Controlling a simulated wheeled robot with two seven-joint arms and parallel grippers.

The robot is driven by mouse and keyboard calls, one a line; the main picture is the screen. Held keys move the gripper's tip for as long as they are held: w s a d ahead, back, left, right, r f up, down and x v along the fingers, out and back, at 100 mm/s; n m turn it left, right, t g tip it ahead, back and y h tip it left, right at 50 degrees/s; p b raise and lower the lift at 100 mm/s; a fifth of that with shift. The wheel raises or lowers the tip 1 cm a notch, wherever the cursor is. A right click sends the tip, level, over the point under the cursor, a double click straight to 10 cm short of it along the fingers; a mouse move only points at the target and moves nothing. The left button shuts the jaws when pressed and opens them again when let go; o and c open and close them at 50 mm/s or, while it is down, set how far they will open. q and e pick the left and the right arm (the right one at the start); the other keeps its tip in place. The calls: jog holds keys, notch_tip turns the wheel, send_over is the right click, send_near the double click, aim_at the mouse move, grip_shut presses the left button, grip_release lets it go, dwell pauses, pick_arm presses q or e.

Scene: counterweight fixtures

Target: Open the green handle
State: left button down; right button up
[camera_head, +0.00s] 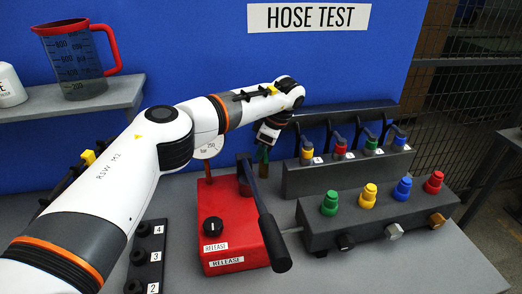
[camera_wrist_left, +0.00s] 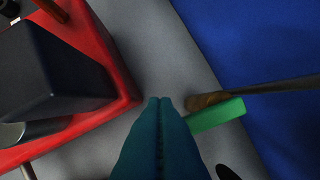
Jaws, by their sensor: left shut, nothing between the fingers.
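The green handle (camera_wrist_left: 216,116) shows in the left wrist view as a flat green bar beside a brown metal rod, just right of my fingertips. In the head view a small green patch (camera_head: 260,155) shows behind the red box, beside my left fingers; I cannot tell for sure that it is the handle. My left gripper (camera_head: 263,171) points down behind the box. In the wrist view its fingers (camera_wrist_left: 160,102) are shut together with nothing between them. The tips look close to the rod and the bar's left end; contact cannot be told. My right gripper is out of view.
The red box (camera_head: 225,235) with a black lever (camera_head: 270,235) stands just in front of my left gripper. A rack with coloured couplings (camera_head: 340,175) and a block with coloured knobs (camera_head: 375,222) stand to the right. A blue wall (camera_head: 200,50) rises behind.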

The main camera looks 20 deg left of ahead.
pick_arm(q)
jog(key=shift+s, duration=0.1)
jog(key=shift+s+d+p, duration=0.3)
jog(key=shift+s+p, duration=0.3)
jog(key=shift+s, duration=0.05)
